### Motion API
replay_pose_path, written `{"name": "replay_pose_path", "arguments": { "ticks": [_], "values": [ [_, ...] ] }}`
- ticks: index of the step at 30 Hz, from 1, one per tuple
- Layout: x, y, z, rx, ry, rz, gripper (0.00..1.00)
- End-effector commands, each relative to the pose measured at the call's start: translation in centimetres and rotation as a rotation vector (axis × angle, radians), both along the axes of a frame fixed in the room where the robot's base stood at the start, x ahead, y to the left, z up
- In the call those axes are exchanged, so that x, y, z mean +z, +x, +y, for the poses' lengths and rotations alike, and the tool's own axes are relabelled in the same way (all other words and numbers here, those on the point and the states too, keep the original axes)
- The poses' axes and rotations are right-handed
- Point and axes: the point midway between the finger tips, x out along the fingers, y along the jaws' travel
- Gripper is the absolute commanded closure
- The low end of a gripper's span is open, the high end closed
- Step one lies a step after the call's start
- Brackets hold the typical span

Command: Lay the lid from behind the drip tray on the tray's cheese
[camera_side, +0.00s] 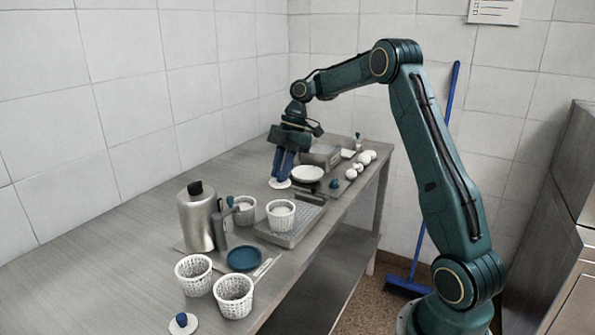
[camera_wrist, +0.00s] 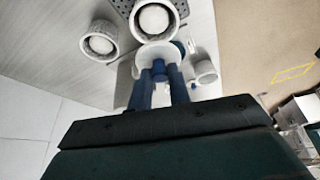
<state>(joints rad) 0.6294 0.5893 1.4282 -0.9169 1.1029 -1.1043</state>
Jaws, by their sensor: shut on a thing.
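My gripper (camera_side: 284,166) is shut on the lid (camera_side: 279,184), a flat white disc, with its blue fingers pointing down around the knob. In the wrist view my fingers (camera_wrist: 161,85) hold the lid (camera_wrist: 148,55) level in front of the baskets. The side view does not clearly show its height above the table. The grey perforated drip tray (camera_side: 305,222) lies nearer the side camera. A white basket (camera_side: 281,218) stands on it, with white cheese (camera_wrist: 154,18) inside. Another cheese basket (camera_side: 243,211) stands behind the tray, beside it in the wrist view (camera_wrist: 100,42).
A steel canister (camera_side: 197,218) stands left of the tray. A blue plate (camera_side: 243,258), two empty-looking baskets (camera_side: 194,275) (camera_side: 233,296) and another blue-knobbed lid (camera_side: 183,324) lie nearer. A white dish (camera_side: 307,173) and several white round items (camera_side: 364,158) sit right of my gripper.

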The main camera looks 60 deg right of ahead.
Motion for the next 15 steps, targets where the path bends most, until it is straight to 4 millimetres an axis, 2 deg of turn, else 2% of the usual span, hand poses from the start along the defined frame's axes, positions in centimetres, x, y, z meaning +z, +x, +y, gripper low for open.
{"name": "replay_pose_path", "arguments": {
  "ticks": [15],
  "values": [
    [-4.3,0.0,0.0,0.001,0.000,0.002,1.00]
  ]
}}
